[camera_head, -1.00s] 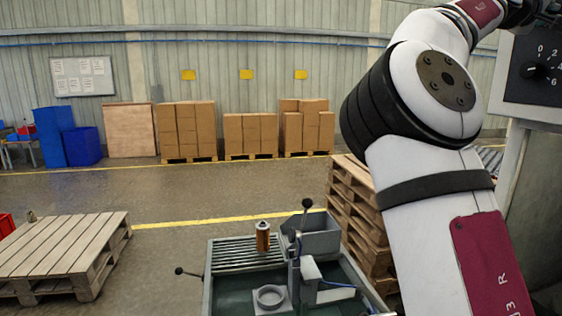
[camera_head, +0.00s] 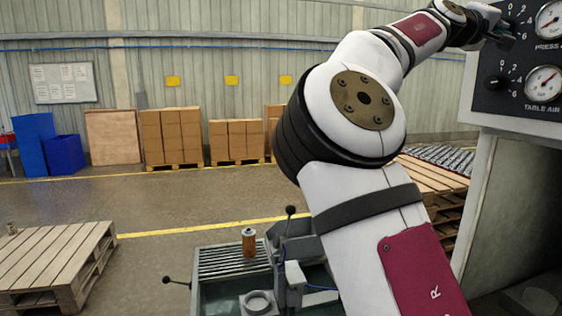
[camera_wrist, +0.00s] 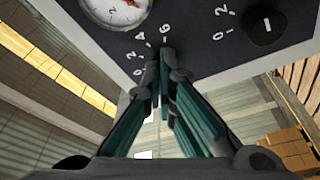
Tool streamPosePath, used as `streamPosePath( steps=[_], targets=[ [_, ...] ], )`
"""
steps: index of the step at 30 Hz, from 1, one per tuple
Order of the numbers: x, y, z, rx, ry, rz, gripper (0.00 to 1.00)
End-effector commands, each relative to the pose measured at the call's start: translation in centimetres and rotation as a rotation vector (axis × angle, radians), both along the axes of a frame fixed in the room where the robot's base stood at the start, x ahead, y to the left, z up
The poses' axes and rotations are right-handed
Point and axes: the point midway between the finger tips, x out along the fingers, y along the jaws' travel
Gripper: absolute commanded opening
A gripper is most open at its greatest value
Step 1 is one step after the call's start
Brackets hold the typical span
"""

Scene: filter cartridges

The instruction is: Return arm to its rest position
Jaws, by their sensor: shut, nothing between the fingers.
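My gripper (camera_head: 503,35) is at the upper right in the head view, at the end of my raised arm, close in front of the dark control panel (camera_head: 547,48). In the wrist view my gripper (camera_wrist: 166,58) has its fingertips together with nothing between them. The tips overlap a dial scale marked 0 to 6 on the panel (camera_wrist: 195,60); whether they touch it cannot be told. The centre of that scale is hidden behind the fingers. A copper-coloured filter cartridge (camera_head: 249,243) stands upright on a ribbed grey rack, away from my gripper.
A black knob (camera_head: 498,82) and a gauge (camera_head: 544,81) labelled TABLE AIR sit low on the panel. A grey workstation (camera_head: 225,262) with levers stands below my arm. Pallets (camera_head: 60,262) lie at left and behind my arm. Open floor lies beyond.

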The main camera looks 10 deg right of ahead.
Motion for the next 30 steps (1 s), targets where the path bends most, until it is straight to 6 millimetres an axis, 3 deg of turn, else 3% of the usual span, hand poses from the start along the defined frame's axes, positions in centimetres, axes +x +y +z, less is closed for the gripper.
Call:
streamPosePath(
  steps=[4, 12, 17, 20, 25, 28, 30],
  targets=[
    [-0.2, 1.0, 0.1, 0.0, 0.0, 0.0, 0.0],
    [0.0, 1.2, -0.1, 0.0, -0.001, 0.001, 0.0],
    [-0.7, -0.1, -1.4, 0.046, -0.013, -0.004, 0.0],
    [-2.0, -2.4, -4.8, 0.154, -0.038, -0.015, 0.0],
    [-4.5, -6.2, -15.1, 0.465, -0.106, -0.022, 0.0],
    [-5.4, -5.9, -21.8, 0.675, -0.142, -0.009, 0.0],
    [-5.6, -4.6, -26.0, 0.813, -0.159, 0.009, 0.0]
  ],
)
